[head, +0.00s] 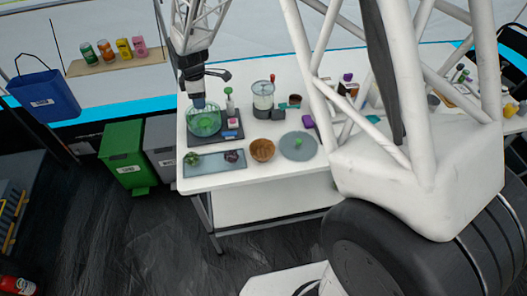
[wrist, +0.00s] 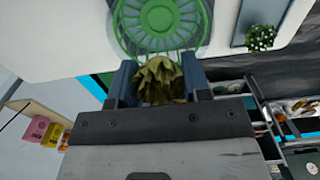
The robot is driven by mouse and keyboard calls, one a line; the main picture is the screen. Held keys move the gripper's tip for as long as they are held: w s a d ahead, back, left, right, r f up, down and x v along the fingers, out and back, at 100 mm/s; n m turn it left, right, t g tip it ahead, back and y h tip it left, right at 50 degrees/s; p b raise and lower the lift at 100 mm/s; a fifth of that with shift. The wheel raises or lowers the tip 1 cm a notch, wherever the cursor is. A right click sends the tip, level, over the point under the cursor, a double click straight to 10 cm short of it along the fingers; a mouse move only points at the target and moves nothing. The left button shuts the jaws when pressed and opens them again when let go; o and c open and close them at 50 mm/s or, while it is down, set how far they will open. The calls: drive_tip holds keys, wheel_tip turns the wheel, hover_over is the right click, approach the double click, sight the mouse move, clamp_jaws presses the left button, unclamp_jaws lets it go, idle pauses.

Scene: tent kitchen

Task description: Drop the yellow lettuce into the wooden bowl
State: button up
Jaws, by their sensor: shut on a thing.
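The yellow lettuce (wrist: 160,82) is a crumpled yellow-brown leafy clump between the two fingers of my gripper (wrist: 158,72) in the wrist view. My gripper is shut on it. In the head view my gripper (head: 198,101) points down over the green basket (head: 205,123) at the table's left end; the lettuce cannot be made out there. The basket's slatted bottom shows just beyond the lettuce in the wrist view (wrist: 160,22). The wooden bowl (head: 262,150) is brown and round, stands upright near the table's front edge, right of my gripper, and looks empty. It is not in the wrist view.
A glass-like tray (head: 212,171) with a green plant and a dark item lies left of the bowl. A grey plate (head: 298,146) with a green item is right of it. A clear-walled appliance (head: 263,97) stands behind the bowl. Bins stand left of the table.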

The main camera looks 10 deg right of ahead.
drive_tip(key=s+d, duration=0.2)
drive_tip(key=d, duration=0.1)
drive_tip(key=s+d+r, duration=0.1)
drive_tip(key=s+d, duration=0.2)
drive_tip(key=d, duration=0.1)
drive_tip(key=s+d+r, duration=0.1)
drive_tip(key=s+d, duration=0.2)
drive_tip(key=d, duration=0.1)
drive_tip(key=shift+d, duration=0.25)
drive_tip(key=s+d, duration=0.7)
drive_tip(key=s, duration=0.1)
drive_tip(key=shift+s+d+r, duration=0.15)
drive_tip(key=shift+s+d, duration=0.1)
drive_tip(key=shift+d, duration=0.15)
drive_tip(key=shift+f, duration=3)
drive_tip(key=o, duration=0.8)
